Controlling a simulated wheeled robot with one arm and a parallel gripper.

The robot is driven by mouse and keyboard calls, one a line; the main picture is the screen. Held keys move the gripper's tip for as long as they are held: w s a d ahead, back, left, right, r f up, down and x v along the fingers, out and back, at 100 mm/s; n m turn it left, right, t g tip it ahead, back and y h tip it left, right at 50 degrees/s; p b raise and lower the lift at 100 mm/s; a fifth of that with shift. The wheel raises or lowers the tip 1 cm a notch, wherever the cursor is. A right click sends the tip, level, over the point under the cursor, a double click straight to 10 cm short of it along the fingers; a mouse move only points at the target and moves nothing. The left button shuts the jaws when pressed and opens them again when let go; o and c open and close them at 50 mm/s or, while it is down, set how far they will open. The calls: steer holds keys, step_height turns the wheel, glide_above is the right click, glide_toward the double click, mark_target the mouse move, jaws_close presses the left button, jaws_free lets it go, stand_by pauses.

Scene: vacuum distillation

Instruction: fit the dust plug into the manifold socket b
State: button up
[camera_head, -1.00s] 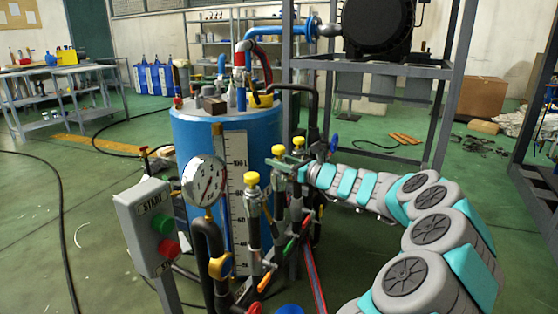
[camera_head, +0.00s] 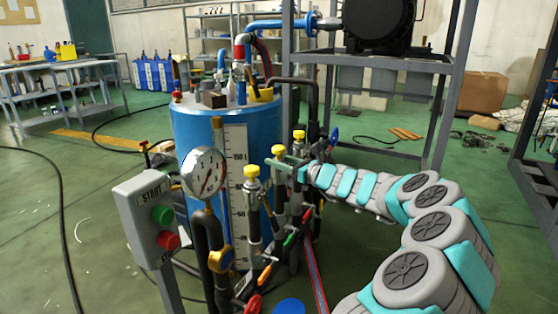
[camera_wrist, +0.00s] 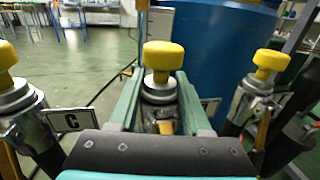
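The dust plug has a yellow cap (camera_wrist: 163,56); it also shows in the head view (camera_head: 278,150). My gripper (camera_wrist: 160,88) has its two green fingers on either side of the plug, just below the cap, and holds it upright. In the head view my gripper (camera_head: 284,164) reaches in from the right. The plug is directly over the middle metal socket (camera_wrist: 157,116) of the manifold, down at its mouth. How deep the plug sits is hidden by the fingers. The label right of the fingers (camera_wrist: 211,106) is partly covered and unreadable.
Similar yellow-capped fittings flank it on the left (camera_wrist: 12,75) and right (camera_wrist: 258,90). A plate marked C (camera_wrist: 70,121) is by the left one. A blue tank (camera_head: 200,135), pressure gauge (camera_head: 203,173) and start/stop box (camera_head: 150,215) stand close by.

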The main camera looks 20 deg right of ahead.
steer(key=o, duration=0.4)
steer(key=v, duration=0.7)
steer(key=shift+s+d, duration=0.2)
steer(key=shift+s, duration=0.15)
stand_by(0.4)
